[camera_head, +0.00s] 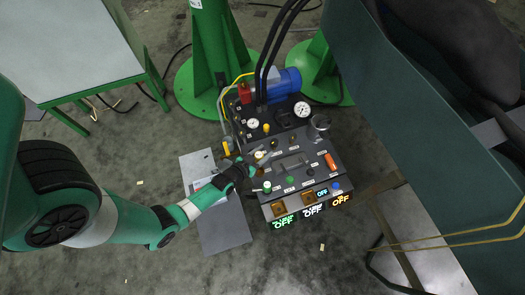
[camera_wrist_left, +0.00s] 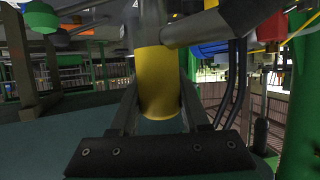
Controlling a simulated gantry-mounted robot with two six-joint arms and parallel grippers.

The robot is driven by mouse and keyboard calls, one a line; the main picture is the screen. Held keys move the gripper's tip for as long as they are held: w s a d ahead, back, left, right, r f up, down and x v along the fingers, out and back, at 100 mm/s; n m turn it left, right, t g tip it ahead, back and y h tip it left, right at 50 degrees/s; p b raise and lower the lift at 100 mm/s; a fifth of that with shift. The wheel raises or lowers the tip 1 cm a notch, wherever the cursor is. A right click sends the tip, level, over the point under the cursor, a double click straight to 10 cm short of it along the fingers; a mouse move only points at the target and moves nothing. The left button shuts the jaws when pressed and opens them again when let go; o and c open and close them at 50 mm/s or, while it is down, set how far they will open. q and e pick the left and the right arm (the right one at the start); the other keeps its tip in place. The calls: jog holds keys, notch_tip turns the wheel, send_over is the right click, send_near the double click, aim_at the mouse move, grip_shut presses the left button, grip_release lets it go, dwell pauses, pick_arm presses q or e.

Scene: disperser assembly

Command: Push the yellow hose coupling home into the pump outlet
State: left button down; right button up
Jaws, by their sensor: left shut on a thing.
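My left gripper (camera_head: 257,161) reaches in from the left to the near-left part of the pump unit's dark panel (camera_head: 290,187). In the left wrist view, the yellow coupling (camera_wrist_left: 158,80) stands between the two fingers of the left gripper (camera_wrist_left: 158,112), which is shut on it. A grey cylindrical part (camera_wrist_left: 148,22) adjoins its upper end; I cannot tell how deeply they fit together. In the head view the gripper hides the held part. A yellow piece (camera_head: 227,147) shows at the panel's left side. My right gripper is not in view.
Gauges (camera_head: 302,109), a blue motor (camera_head: 283,83) and black hoses (camera_head: 268,55) occupy the unit's far end. Small knobs and lit displays (camera_head: 312,209) crowd its near end. A grey plate (camera_head: 225,225) lies on the floor to its left. Green stands (camera_head: 212,60) rise behind.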

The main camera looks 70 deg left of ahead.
pick_arm(q)
notch_tip(320, 180, down, 6)
jog(key=b, duration=0.5)
jog(key=shift+w+r, duration=0.1)
jog(key=shift+r, duration=0.1)
jog(key=shift+a+f, duration=0.1)
jog(key=shift+f, duration=1.1)
dwell(1.1)
jog(key=shift+f, duration=0.3)
jog(key=shift+f, duration=0.4)
jog(key=shift+c, duration=1.5)
grip_release()
jog(key=shift+f, duration=0.1)
